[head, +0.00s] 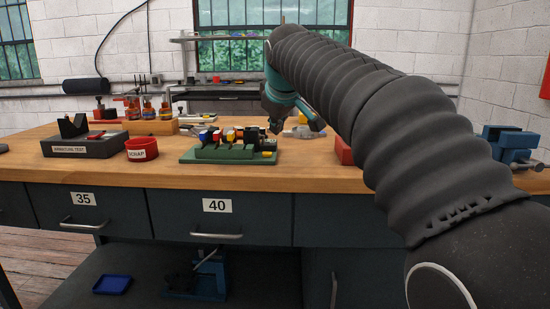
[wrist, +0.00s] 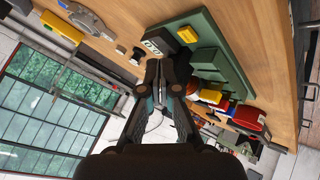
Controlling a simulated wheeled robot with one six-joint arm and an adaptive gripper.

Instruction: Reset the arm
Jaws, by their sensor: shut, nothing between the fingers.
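My gripper (head: 275,126) hangs at the end of my arm, above the bench and just beyond the green fixture (head: 228,155) in the head view. Part of the gripper is hard to make out against the dark parts behind it. In the wrist view my gripper (wrist: 163,66) is shut and empty, its dark fingers close together. The green fixture also shows in the wrist view (wrist: 213,42), to the right of the fingers, with a yellow block and colored parts on it.
A red scrap bin (head: 142,150) and the armature test box (head: 84,145) stand left of the fixture. A blue vise (head: 510,145) is at the right end. A red box (head: 344,150) sits close to my arm. Wooden bench top (head: 300,178) is clear along the front.

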